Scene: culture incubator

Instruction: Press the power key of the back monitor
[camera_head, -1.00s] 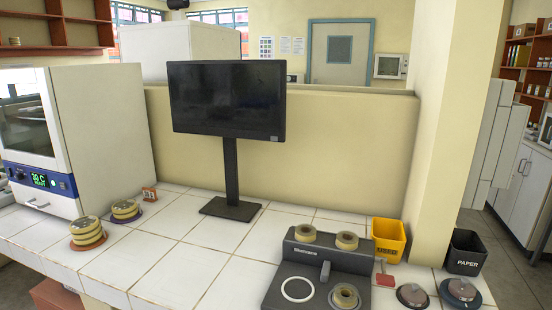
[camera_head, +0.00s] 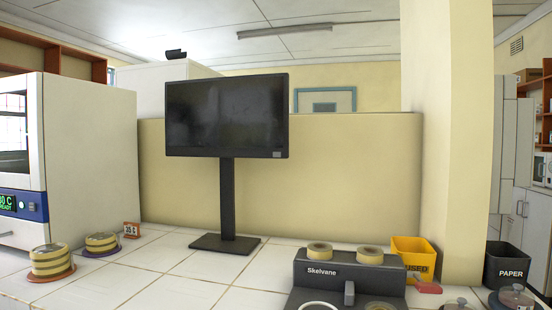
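The back monitor (camera_head: 226,115) stands on a black post and flat base on the white tiled bench, in front of a low cream wall. Its screen is dark. A small light grey patch (camera_head: 277,154) shows at the lower right corner of its frame; I cannot tell whether this is the power key. Neither of my grippers is in the head view.
A white incubator (camera_head: 90,150) stands at the left, with stacked dishes (camera_head: 52,261) beside it. A dark Skelvane device (camera_head: 350,278) sits at front right, near a yellow bin (camera_head: 413,258) and a black PAPER bin (camera_head: 507,268). Bare tiles lie before the monitor.

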